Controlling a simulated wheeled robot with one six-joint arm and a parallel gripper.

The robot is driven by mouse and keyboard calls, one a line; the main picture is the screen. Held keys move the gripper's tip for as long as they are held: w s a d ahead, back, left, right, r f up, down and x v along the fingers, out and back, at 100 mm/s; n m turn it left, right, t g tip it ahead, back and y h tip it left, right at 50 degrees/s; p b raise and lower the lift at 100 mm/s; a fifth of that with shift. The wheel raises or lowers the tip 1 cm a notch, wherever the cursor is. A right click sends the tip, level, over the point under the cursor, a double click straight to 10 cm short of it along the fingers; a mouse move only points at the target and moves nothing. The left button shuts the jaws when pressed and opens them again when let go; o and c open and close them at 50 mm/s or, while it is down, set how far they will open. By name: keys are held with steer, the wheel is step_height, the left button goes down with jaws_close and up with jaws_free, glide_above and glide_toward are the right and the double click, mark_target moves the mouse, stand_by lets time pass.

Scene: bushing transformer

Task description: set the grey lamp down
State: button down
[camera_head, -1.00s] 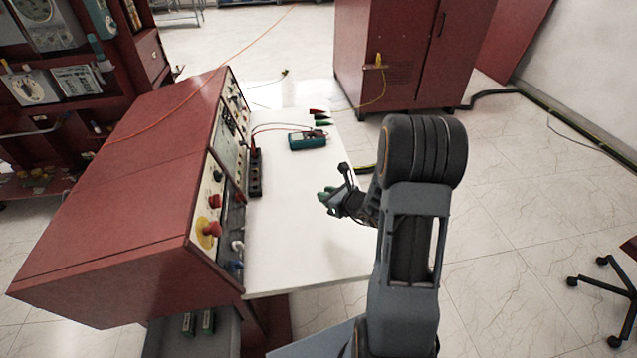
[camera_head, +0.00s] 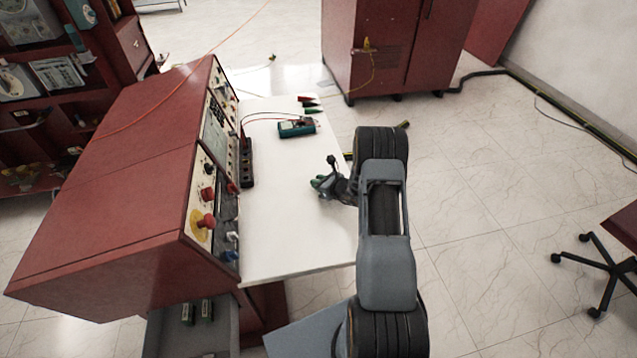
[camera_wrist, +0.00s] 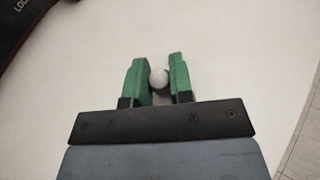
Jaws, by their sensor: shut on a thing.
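My gripper (camera_head: 318,185) reaches over the white tabletop (camera_head: 290,245) in the head view. In the wrist view my gripper (camera_wrist: 158,78) has its two green fingers closed on a small rounded pale-grey lamp (camera_wrist: 158,77), which sits between the fingertips. The white surface fills the view behind the lamp. I cannot tell whether the lamp touches the tabletop. In the head view the lamp is too small or hidden by the fingers to make out.
A red console (camera_head: 120,170) with knobs and red buttons borders the table's left side. A black strip (camera_head: 246,162) lies along it. A green multimeter (camera_head: 297,127) and red and green clips (camera_head: 308,103) lie at the far end. The near tabletop is clear.

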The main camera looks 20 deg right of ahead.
steer(key=shift+f, duration=0.4)
steer(key=shift+f, duration=0.15)
steer(key=c, duration=1)
jaws_free()
